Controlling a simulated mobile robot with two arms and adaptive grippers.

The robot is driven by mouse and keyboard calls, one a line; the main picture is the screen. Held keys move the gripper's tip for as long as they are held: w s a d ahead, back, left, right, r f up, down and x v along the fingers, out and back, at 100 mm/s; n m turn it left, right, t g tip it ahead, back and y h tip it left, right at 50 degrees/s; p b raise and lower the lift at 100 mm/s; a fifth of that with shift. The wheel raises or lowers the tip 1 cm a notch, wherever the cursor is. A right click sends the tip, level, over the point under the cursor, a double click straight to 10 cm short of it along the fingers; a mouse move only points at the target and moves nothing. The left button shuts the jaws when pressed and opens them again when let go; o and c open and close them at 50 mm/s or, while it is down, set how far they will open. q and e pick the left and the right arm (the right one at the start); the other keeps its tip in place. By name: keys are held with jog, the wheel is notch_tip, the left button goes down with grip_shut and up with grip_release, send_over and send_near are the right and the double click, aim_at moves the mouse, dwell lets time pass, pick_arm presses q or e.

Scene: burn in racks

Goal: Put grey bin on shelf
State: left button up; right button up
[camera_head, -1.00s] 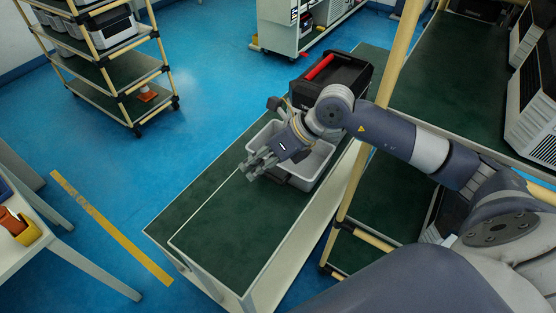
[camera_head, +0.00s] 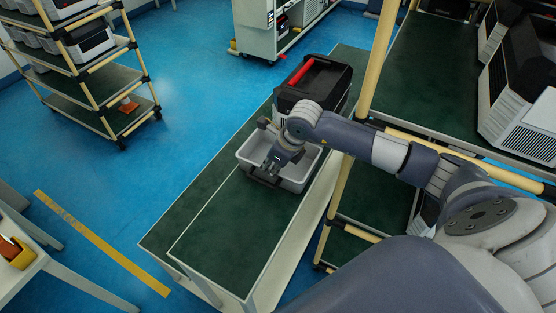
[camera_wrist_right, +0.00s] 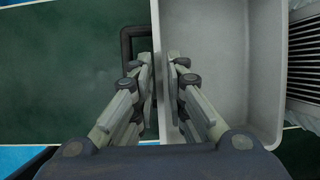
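The grey bin (camera_head: 301,173) is an empty open tray on the green-topped bench (camera_head: 226,232), with a dark handle at its near end. My right gripper (camera_head: 270,164) reaches down at the bin's near side. In the right wrist view, the right gripper (camera_wrist_right: 161,85) has a finger on each side of one wall of the bin (camera_wrist_right: 264,65), pressed close to it. The handle (camera_wrist_right: 127,50) is beside the outer finger. The shelf rack (camera_head: 425,85) with a green board and yellow posts stands at right. My left gripper is not in view.
A black toolbox (camera_head: 325,85) with a red handle stands right behind the bin. White ribbed boxes (camera_head: 515,90) occupy the rack's right side. A yellow post (camera_head: 378,65) rises beside the bench. The bench's near part is clear. Another rack (camera_head: 90,95) stands far left.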

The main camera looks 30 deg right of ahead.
aim_at(268, 170)
jog(key=shift+x, duration=1.55)
grip_shut()
jog(key=shift+w+r, duration=0.1)
jog(key=shift+r, duration=0.05)
